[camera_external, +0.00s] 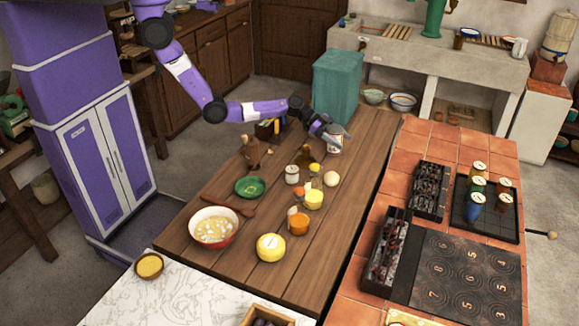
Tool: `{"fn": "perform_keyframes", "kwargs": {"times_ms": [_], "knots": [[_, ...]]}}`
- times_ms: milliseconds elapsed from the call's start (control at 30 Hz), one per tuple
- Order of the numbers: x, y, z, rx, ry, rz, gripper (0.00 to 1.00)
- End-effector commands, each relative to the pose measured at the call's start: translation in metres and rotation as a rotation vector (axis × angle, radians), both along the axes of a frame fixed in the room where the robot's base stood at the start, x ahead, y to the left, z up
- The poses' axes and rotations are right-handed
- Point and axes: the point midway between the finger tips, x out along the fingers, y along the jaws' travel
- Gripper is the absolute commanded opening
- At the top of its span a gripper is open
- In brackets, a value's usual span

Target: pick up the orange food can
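A short orange can (298,224) stands on the wooden table, right of a white bowl and behind a round yellow item. It looks like the orange food can, but it is small in the view and no label can be read. My gripper (338,136) is at the far end of the table, well away from the orange can. It is low over or beside a pale can (334,148) with reddish marks. Whether its fingers touch or grip that pale can is too small to tell.
The wooden table (222,265) also holds a yellow cheese-like round (270,247), a white bowl (213,227), a green dish (250,187), a dark bottle (305,158), a white jar (292,174) and an egg (331,179). A teal box (337,85) stands at the far end. A tiled counter (350,290) adjoins at right.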

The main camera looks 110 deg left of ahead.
Motion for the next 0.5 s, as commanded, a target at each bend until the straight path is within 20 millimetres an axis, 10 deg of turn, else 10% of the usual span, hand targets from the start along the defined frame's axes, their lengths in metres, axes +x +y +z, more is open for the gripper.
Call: {"fn": "perform_keyframes", "kwargs": {"times_ms": [300, 500], "knots": [[-0.0003, -0.0001, -0.0001, 0.0, 0.0, 0.0, 0.0], [0.0003, 0.0004, 0.0016, 0.0, -0.002, 0.001, 0.0]]}}
